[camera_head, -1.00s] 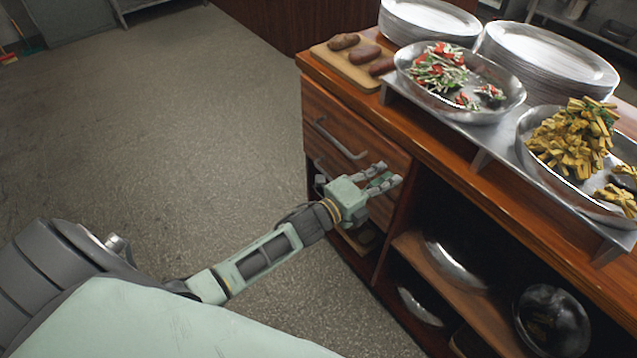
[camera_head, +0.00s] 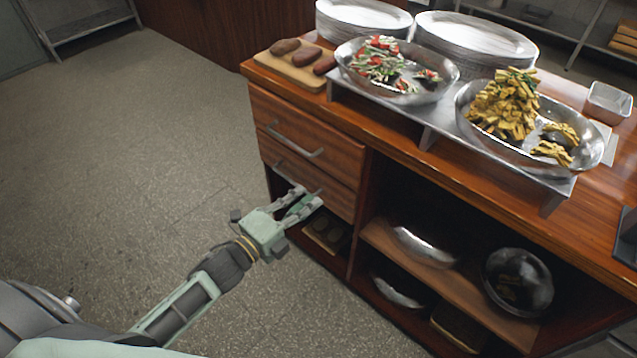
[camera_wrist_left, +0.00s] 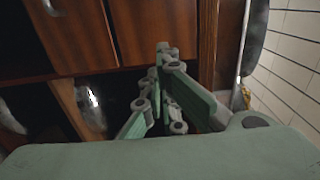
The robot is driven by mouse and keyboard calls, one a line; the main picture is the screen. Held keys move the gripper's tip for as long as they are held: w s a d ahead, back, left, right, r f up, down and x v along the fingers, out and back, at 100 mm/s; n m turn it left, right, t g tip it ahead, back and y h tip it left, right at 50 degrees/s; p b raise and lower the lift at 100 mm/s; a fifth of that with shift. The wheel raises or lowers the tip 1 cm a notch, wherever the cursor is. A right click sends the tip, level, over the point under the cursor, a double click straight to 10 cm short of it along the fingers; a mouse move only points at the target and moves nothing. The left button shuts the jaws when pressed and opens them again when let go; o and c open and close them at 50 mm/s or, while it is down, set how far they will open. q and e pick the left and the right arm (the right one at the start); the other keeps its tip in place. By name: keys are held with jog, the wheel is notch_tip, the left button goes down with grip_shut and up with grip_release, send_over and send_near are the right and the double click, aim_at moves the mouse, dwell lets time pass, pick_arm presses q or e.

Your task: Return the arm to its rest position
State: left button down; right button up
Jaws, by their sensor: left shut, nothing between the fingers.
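My left arm comes in from the lower left in the head view. Its green gripper (camera_head: 308,203) is in front of the lower drawer of the wooden counter (camera_head: 390,190). The gripper is shut and holds nothing. In the left wrist view the fingers (camera_wrist_left: 163,60) point toward the wooden drawer fronts and the dark open shelf under them. I cannot tell the exact gap between fingertips and drawer. My right gripper is not in view.
The counter bears a bowl of salad (camera_head: 397,72), a bowl of fries (camera_head: 530,125), stacked plates (camera_head: 475,40) and a cutting board (camera_head: 290,72). Metal drawer handles (camera_head: 290,140) stick out. Open shelves hold metal dishes (camera_head: 425,248). Floor at left (camera_head: 110,150) is clear.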

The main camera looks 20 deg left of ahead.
pick_arm(q)
jog(key=s+a+f+n+g+y, duration=0.2)
jog(key=s+f+n, duration=0.2)
jog(key=f, duration=0.6)
jog(key=s+a+f+n+g+y, duration=0.2)
jog(key=s+f+n, duration=0.15)
jog(key=f, duration=0.65)
jog(key=s+a+f+n+g+y, duration=0.2)
jog(key=s+f+n, duration=0.2)
jog(key=f, duration=0.5)
jog(key=s+d+f+n+g, duration=0.1)
jog(key=s+f+n+g, duration=0.2)
jog(key=s+f, duration=0.3)
jog(key=s+d+f+n+g, duration=0.1)
jog(key=s+f, duration=0.5)
jog(key=s, duration=0.9)
jog(key=s+d+f+n+g+y+p, duration=0.1)
jog(key=s+f+n+g, duration=0.3)
jog(key=s, duration=0.7)
notch_tip(320, 180, down, 3)
jog(key=shift+s+r+n+g, duration=0.15)
jog(key=shift+s+n+g, duration=0.2)
jog(key=shift+g, duration=0.45)
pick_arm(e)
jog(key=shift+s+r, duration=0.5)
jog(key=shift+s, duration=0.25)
pick_arm(q)
jog(key=shift+w+d, duration=0.1)
